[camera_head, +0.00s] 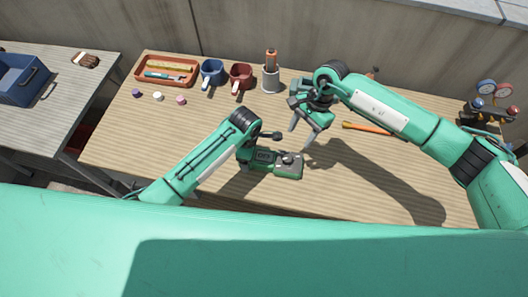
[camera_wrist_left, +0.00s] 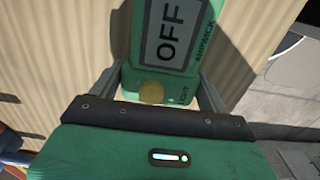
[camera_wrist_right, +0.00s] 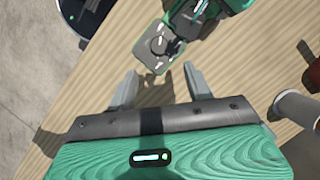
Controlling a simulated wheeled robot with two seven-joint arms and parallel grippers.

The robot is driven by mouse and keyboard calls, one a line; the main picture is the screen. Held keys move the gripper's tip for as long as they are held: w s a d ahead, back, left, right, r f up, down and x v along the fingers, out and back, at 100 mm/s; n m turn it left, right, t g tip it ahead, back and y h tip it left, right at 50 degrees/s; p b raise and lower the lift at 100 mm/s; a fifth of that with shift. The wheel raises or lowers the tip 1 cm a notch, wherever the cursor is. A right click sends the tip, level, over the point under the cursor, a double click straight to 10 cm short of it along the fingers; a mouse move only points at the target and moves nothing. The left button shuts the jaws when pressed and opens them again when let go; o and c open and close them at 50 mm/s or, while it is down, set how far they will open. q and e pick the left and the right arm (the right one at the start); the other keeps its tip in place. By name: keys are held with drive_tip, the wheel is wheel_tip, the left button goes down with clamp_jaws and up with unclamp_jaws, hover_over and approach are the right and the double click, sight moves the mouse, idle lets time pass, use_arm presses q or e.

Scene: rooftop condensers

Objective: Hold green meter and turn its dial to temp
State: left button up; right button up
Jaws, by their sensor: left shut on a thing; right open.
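An orange tray (camera_head: 140,78) with tools, a blue mug (camera_head: 212,72), a red mug (camera_head: 240,76) and a grey holder (camera_head: 271,80) stand along the back. An orange-handled tool (camera_head: 367,128) lies right. Gauges (camera_head: 487,88) stand far right. The left front tabletop is clear.

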sight(288, 157)
drive_tip(key=shift+m+y, duration=0.3)
drive_tip(key=shift+m, duration=0.4)
drive_tip(key=x, duration=1)
drive_tip(key=shift+d+f, duration=0.1)
drive_tip(key=shift+d, duration=0.25)
drive_tip(key=c, duration=1)
